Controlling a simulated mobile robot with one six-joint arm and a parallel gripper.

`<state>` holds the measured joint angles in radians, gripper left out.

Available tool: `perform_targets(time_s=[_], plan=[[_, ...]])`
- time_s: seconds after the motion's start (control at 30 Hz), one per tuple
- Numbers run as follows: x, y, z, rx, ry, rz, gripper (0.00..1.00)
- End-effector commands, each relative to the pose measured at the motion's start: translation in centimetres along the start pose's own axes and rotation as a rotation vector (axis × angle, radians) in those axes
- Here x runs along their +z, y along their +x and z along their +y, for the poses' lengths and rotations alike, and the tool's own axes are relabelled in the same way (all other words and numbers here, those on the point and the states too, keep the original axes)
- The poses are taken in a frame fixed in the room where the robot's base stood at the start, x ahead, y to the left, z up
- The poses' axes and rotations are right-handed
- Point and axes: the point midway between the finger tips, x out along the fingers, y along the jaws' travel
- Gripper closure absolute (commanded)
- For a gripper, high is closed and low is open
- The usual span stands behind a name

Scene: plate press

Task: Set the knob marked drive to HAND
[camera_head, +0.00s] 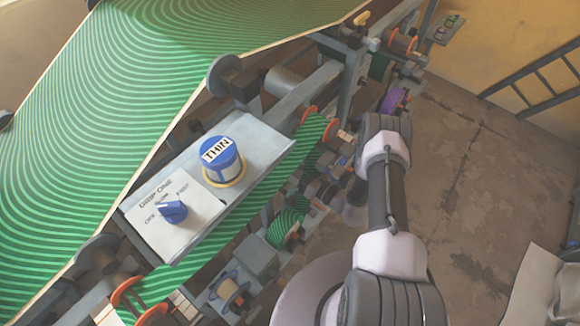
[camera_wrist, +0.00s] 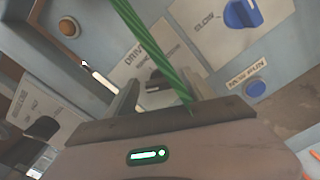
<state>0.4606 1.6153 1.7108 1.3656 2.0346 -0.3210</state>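In the wrist view, a pale plate marked DRIVE (camera_wrist: 128,62) lies ahead of my gripper (camera_wrist: 162,92). A dark shape that looks like its knob (camera_wrist: 157,79) shows between the fingers, partly hidden by a green striped band (camera_wrist: 148,42) crossing in front. The small lettering around it is blurred, and I cannot tell where the knob points. My gripper is open, with one finger on either side of the dark shape; contact cannot be made out. In the head view my arm reaches down at the right, and neither the gripper nor the DRIVE plate can be made out there.
Other controls in the wrist view are a blue knob (camera_wrist: 242,13) near SLOW, a blue button (camera_wrist: 255,88) and a dark knob (camera_wrist: 42,128). In the head view, a blue DRIP knob (camera_head: 173,211) and a THIN tin (camera_head: 223,162) sit on a grey shelf. Rollers crowd the machine's side.

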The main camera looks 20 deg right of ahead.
Motion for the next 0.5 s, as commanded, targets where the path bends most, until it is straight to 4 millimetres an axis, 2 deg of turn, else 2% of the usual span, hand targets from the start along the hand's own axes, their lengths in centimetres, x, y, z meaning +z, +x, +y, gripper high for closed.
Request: perform_targets(time_s=[0.03, 0.3, 0.5], plan=[[-0.01, -0.01, 0.0, 0.0, 0.0, 0.0, 0.49], [-0.02, -0.04, 0.0, 0.0, 0.0, 0.0, 1.0], [-0.08, -0.05, -0.02, 0.0, 0.019, 0.001, 1.0]])
